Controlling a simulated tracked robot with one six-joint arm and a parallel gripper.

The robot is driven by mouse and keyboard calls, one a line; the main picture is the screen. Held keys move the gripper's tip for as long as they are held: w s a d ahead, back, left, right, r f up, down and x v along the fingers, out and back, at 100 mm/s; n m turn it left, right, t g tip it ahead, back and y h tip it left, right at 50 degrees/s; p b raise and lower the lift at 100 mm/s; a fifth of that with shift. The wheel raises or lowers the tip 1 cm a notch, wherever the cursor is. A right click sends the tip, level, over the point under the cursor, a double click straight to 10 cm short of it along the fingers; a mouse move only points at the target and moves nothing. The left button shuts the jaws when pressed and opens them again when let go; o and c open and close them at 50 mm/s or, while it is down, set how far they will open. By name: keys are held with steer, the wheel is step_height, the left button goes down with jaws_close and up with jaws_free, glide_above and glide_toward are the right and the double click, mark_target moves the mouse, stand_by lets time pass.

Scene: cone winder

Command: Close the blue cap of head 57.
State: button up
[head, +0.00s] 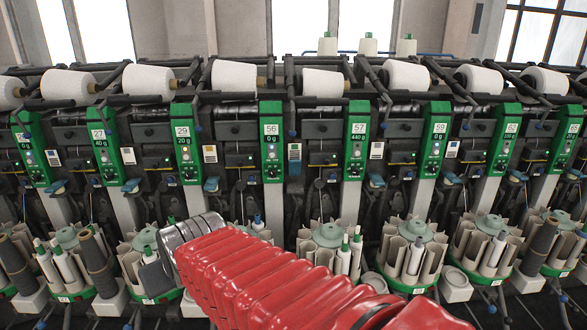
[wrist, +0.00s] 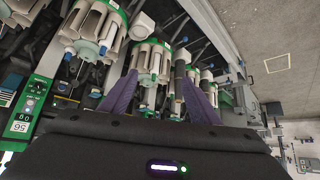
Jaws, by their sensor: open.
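The green panel of head 57 (head: 356,140) reads 57 and 440 g, right of the middle in the head view. A small blue cap-like part (head: 377,181) shows low on its right side; I cannot tell whether it is open or closed. My gripper (wrist: 160,77) is open and empty in the wrist view, its two purple fingers well apart. A round tube holder (wrist: 152,55) shows beyond and between them. The upside-down panel of head 56 (wrist: 25,115) is at the left of that view. Head 57's panel and cap cannot be made out there.
Neighbouring panels 56 (head: 271,140) and 59 (head: 434,140) flank head 57. White cones (head: 322,83) lie along the top. Tube holders (head: 330,235) line the front below. My red-sleeved arm covers the lower middle of the head view. Bare floor (wrist: 265,50) shows in the wrist view.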

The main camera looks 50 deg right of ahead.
steer(key=w+d+m+t+h, duration=0.2)
steer(key=w+d, duration=0.7)
steer(key=d, duration=0.2)
steer(key=m+t+h, duration=0.2)
steer(key=m+h, duration=0.4)
steer(key=h, duration=0.4)
glide_toward(295, 165)
steer(key=v, duration=0.5)
steer(key=shift+s+a+r, duration=0.2)
steer(key=shift+r, duration=0.05)
steer(key=shift+x, duration=6.95)
steer(key=shift+f, duration=0.1)
steer(key=shift+c, duration=0.4)
